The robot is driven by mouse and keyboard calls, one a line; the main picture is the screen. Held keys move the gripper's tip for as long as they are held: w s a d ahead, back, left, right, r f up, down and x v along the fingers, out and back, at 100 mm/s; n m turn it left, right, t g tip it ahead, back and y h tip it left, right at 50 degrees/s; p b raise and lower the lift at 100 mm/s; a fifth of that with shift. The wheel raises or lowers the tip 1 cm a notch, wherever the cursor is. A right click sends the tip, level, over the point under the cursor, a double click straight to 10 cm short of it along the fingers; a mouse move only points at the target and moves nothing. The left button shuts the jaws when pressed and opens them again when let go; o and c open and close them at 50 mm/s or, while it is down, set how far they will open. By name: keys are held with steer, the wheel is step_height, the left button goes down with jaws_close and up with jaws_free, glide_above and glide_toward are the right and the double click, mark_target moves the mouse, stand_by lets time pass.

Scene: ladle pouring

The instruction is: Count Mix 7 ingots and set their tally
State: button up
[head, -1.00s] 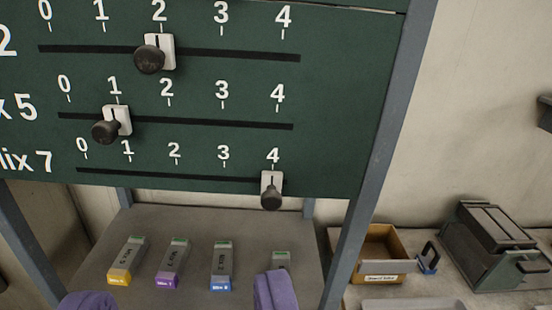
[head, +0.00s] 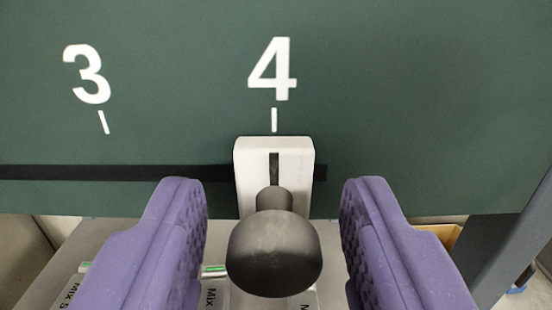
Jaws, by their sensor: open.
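The Mix 7 slider's white plate (head: 299,165) sits at the right end of its slot, under the mark 4 (head: 272,70) on the green tally board (head: 420,90). Its dark round knob (head: 274,255) sticks out towards me. My gripper (head: 274,215) is open, with one purple finger to the left of the knob and one to the right, and a gap on both sides. Behind and below the fingers, ingots with Mix labels (head: 216,296) lie on the shelf, mostly hidden by the fingers and knob.
The dark slot (head: 110,172) runs left from the slider past the mark 3 (head: 88,75). A grey frame post (head: 505,245) stands at the right. A cardboard box (head: 443,235) shows partly behind my right finger.

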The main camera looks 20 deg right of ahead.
steer(key=shift+w+d, duration=0.1)
steer(key=shift+w, duration=0.2)
steer(key=shift+r, duration=0.1)
steer(key=shift+c, duration=0.3)
jaws_close()
steer(key=w+a+b, duration=0.2)
steer(key=a, duration=0.6)
steer(key=w+a+b, duration=0.2)
steer(key=w+a, duration=0.1)
steer(key=a, duration=0.6)
steer(key=shift+a, duration=0.2)
steer(key=shift+o, duration=0.3)
jaws_free()
steer(key=shift+s, duration=0.15)
